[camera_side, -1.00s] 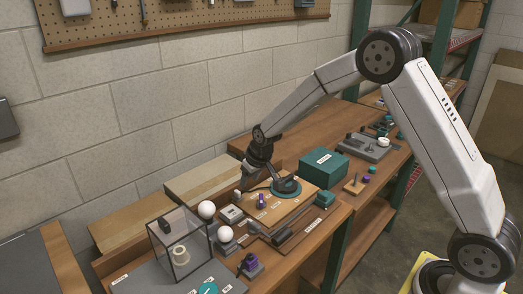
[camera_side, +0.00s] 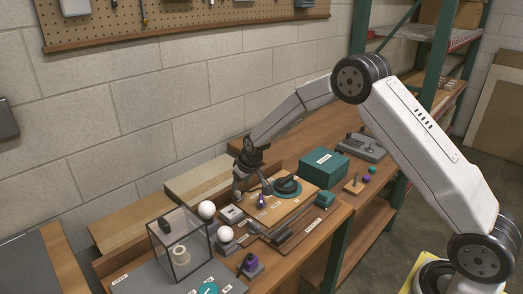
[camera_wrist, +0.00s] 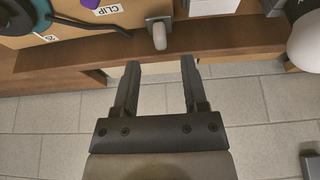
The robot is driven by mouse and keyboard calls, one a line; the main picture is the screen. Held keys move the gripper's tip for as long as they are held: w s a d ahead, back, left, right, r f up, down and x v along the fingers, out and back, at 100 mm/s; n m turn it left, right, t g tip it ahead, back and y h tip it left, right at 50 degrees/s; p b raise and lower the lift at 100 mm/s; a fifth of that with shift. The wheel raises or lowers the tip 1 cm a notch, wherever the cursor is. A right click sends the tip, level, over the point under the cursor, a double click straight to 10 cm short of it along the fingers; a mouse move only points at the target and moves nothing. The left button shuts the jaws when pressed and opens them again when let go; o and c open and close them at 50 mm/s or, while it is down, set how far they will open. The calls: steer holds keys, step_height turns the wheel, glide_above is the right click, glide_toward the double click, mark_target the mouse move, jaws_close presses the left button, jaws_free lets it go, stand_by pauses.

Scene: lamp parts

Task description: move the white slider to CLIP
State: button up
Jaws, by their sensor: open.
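A small white rounded piece (camera_wrist: 159,38), which looks like the white slider, stands out from a grey block at the edge of the wooden board (camera_wrist: 60,37) in the wrist view. The CLIP label (camera_wrist: 108,10) is on that board, left of the white piece. My gripper (camera_wrist: 160,66) is open and empty, its fingertips apart and just below the white piece in the picture. In the side view my gripper (camera_side: 250,194) is over the left end of the board. I cannot pick out the white slider there.
A purple piece (camera_side: 263,201) and a dark round part on a teal disc (camera_side: 287,186) are on the board. Two white balls (camera_side: 225,234) stand to the left, beside a clear case (camera_side: 180,244). A teal box (camera_side: 324,168) stands behind on the right.

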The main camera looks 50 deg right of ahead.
mark_target(238, 191)
steer(key=shift+x, duration=2.45)
steer(key=shift+w, duration=0.1)
steer(key=shift+c, duration=0.2)
jaws_close()
